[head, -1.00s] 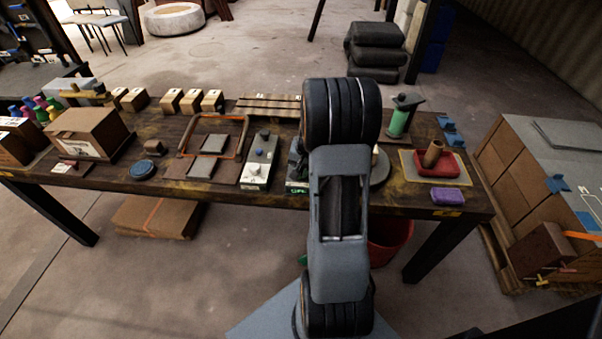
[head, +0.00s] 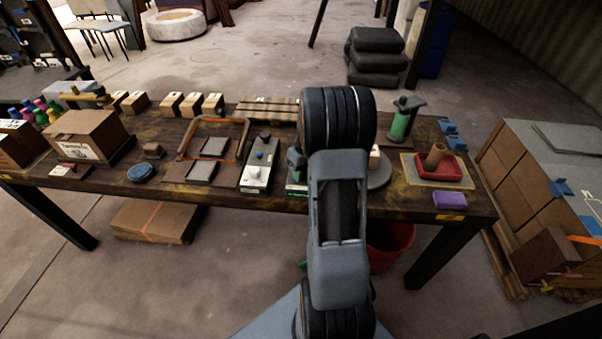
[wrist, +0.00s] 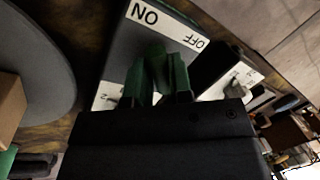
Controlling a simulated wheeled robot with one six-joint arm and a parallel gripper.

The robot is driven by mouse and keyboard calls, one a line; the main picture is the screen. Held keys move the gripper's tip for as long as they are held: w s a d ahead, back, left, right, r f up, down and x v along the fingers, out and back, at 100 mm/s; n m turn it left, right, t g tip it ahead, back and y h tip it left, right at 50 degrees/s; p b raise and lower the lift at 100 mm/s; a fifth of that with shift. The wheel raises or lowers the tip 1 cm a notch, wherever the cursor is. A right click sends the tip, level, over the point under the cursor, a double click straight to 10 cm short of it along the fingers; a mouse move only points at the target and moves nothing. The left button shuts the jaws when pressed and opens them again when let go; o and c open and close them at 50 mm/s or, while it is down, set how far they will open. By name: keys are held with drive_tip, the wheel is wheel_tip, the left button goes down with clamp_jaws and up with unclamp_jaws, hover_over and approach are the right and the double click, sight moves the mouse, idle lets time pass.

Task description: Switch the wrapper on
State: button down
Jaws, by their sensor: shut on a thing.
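A control box with knobs (head: 259,165) stands just left of the panel. A round grey turntable (head: 379,172) is close on the right in the head view. A red tray (head: 438,172) and a purple block (head: 449,200) lie farther right. A red bucket (head: 398,240) stands under the table.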

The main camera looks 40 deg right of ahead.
drive_tip(key=shift+n, duration=0.4)
drive_tip(key=c, duration=1)
unclamp_jaws()
drive_tip(key=shift+c, duration=0.2)
drive_tip(key=shift+r, duration=0.1)
wheel_tip(320, 180, up, 13)
drive_tip(key=d+p, duration=0.1)
drive_tip(key=d, duration=0.1)
drive_tip(key=shift+d+r, duration=0.2)
drive_tip(key=shift+d, duration=0.15)
